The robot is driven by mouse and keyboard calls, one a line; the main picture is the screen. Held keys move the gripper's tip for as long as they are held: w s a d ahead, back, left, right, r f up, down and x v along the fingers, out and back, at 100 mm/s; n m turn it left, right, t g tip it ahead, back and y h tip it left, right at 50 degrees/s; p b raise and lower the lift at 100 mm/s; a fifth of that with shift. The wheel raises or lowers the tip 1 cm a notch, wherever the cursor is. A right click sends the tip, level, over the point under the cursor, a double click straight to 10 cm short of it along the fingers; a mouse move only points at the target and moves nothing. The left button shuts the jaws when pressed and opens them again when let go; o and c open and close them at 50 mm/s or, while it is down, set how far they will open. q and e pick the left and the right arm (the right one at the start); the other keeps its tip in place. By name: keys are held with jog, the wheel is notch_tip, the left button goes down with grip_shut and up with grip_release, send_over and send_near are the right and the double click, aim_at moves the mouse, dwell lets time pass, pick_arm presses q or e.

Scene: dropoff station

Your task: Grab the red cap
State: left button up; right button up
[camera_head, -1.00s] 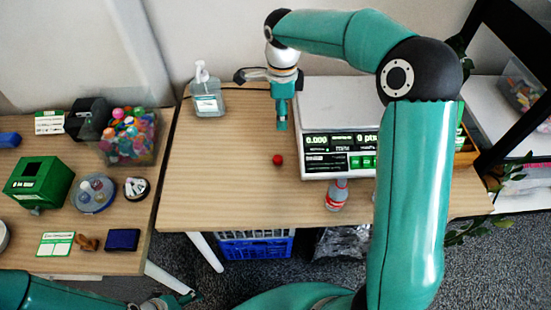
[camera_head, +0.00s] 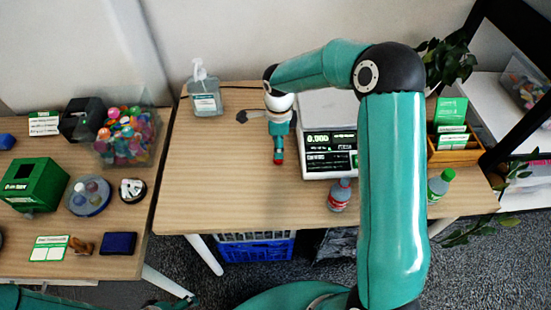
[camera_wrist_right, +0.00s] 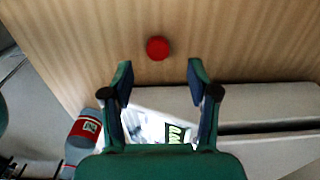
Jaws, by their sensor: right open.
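The red cap (camera_head: 278,162) lies on the wooden table, left of the scale, with its upper part hidden by my right gripper (camera_head: 279,152) in the head view. In the right wrist view the whole round red cap (camera_wrist_right: 157,48) shows on the bare wood. It lies just beyond the two fingertips, roughly centred across the gap between them. My right gripper (camera_wrist_right: 158,72) is open and empty. My left gripper (camera_head: 164,304) only partly shows at the bottom edge of the head view; its fingers cannot be made out.
The white scale (camera_head: 318,106) stands right of the cap. A bottle with a red label (camera_head: 339,196) is in front of it, and a green-capped bottle (camera_head: 438,186) stands further right. A pump bottle (camera_head: 206,95) is at the back left. The wood left of the cap is clear.

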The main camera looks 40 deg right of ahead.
jog(key=shift+a+f+p, duration=0.1)
jog(key=shift+f+p, duration=0.5)
jog(key=shift+f, duration=2.1)
jog(key=c, duration=0.8)
jog(key=shift+r, duration=0.2)
